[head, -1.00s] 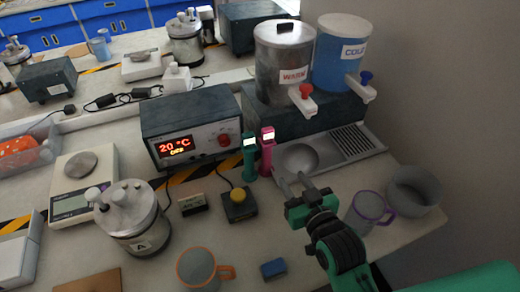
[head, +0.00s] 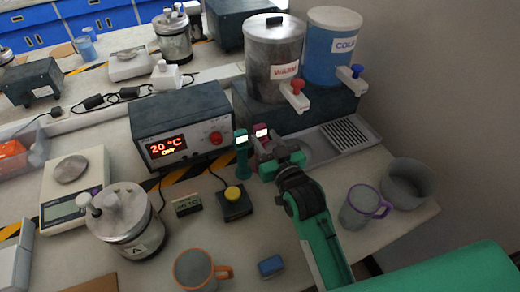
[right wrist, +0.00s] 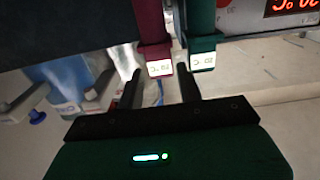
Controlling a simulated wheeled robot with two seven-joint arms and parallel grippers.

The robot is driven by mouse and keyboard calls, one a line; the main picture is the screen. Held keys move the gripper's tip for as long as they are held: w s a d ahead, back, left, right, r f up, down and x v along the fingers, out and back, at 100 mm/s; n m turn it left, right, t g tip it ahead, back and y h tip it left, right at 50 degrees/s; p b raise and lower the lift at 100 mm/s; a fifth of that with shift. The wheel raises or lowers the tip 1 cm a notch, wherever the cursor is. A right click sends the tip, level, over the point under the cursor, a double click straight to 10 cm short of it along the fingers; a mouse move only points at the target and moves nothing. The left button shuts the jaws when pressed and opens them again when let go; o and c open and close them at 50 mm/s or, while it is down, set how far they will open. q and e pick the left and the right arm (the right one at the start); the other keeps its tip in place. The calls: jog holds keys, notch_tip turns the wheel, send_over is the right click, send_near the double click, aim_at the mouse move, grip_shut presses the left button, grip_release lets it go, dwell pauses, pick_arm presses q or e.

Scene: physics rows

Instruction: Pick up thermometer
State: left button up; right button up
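Two handheld thermometers with small lit displays stand side by side in front of the heater box. The green thermometer (head: 242,158) is on the left, and the pink thermometer (head: 262,133) is on the right, partly hidden by my right gripper (head: 265,155). In the right wrist view, the pink thermometer (right wrist: 151,25) lines up between the two spread fingertips, and the green thermometer (right wrist: 202,20) is just outside the right finger. My right gripper is open; whether a finger touches the pink thermometer I cannot tell. My left gripper is not in view.
The heater box (head: 182,125) reads 20 °C. The warm dispenser (head: 273,60) and cold dispenser (head: 331,45) stand behind. A yellow-button box (head: 234,203), orange-handled mug (head: 195,270), blue block (head: 271,266), purple-handled mug (head: 360,207) and grey bowl (head: 408,183) lie around my right arm.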

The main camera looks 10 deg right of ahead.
aim_at(262, 134)
jog(key=w, duration=0.2)
jog(key=w+a, duration=0.1)
jog(key=w, duration=0.1)
jog(key=shift+w+f+p, duration=0.15)
jog(key=shift+w+p, duration=0.05)
jog(key=shift+p, duration=0.15)
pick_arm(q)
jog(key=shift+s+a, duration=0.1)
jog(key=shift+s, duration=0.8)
pick_arm(e)
jog(key=shift+d, duration=0.1)
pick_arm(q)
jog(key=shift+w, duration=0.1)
pick_arm(e)
grip_shut()
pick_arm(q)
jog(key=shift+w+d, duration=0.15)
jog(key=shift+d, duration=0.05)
